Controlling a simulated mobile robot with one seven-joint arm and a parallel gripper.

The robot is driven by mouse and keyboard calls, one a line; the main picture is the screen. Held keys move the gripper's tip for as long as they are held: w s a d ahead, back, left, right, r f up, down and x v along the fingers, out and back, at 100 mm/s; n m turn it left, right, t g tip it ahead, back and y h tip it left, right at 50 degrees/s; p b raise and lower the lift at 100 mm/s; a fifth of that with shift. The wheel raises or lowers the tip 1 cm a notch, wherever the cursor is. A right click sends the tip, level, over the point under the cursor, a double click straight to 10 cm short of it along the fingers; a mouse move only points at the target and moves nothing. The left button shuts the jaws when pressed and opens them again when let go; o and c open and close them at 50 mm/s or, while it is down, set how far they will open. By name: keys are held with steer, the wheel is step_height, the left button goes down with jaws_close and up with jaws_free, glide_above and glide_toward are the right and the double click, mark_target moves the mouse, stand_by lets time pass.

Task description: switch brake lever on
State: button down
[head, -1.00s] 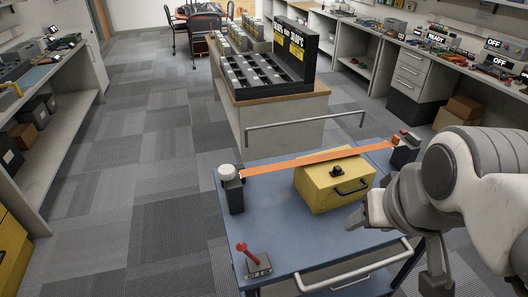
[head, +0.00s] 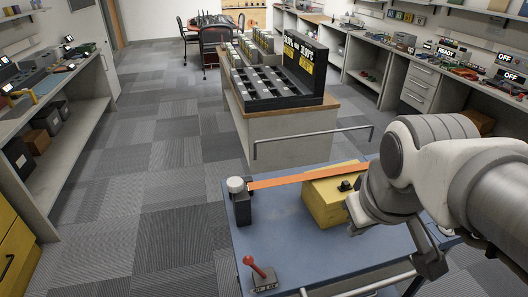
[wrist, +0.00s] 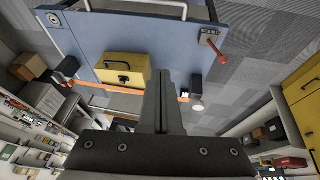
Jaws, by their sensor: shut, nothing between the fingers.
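The brake lever (head: 258,271) is a red ball-topped stick on a small grey base at the near left corner of the blue cart top (head: 300,238). It leans up and to the left in the head view; its base label is too small to read. In the wrist view the lever (wrist: 216,46) shows at upper right. My gripper (wrist: 161,76) is shut and empty, with its fingers pointing over the cart, apart from the lever. In the head view its fingers are hidden behind my arm, right of the lever.
A yellow box (head: 327,210) with a black handle sits mid-cart. A metal rail (head: 315,133) stands behind, and a front handle (head: 365,288) edges the cart. The cart top around the lever is clear.

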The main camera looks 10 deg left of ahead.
steer(key=w+a+f+n+g+p, duration=0.1)
steer(key=a+f+n+g, duration=0.1)
steer(key=a+f+n, duration=0.2)
steer(key=w+a+f+n+g+y+p, duration=0.1)
steer(key=a+f+n, duration=0.3)
steer(key=a+n, duration=0.5)
steer(key=w+a+f+n+g+p, duration=0.1)
steer(key=w+a+f+n+g, duration=0.1)
steer(key=a+n, duration=0.5)
steer(key=w+a+f, duration=0.1)
steer(key=a+f, duration=0.1)
steer(key=a, duration=0.2)
steer(key=shift+f+g+p, duration=0.3)
steer(key=shift+f+g, duration=0.1)
glide_above(256, 268)
steer(key=s+a, duration=0.1)
steer(key=a, duration=0.3)
step_height(256, 268, down, 9)
steer(key=shift+s, duration=0.15)
steer(key=shift+d, duration=0.1)
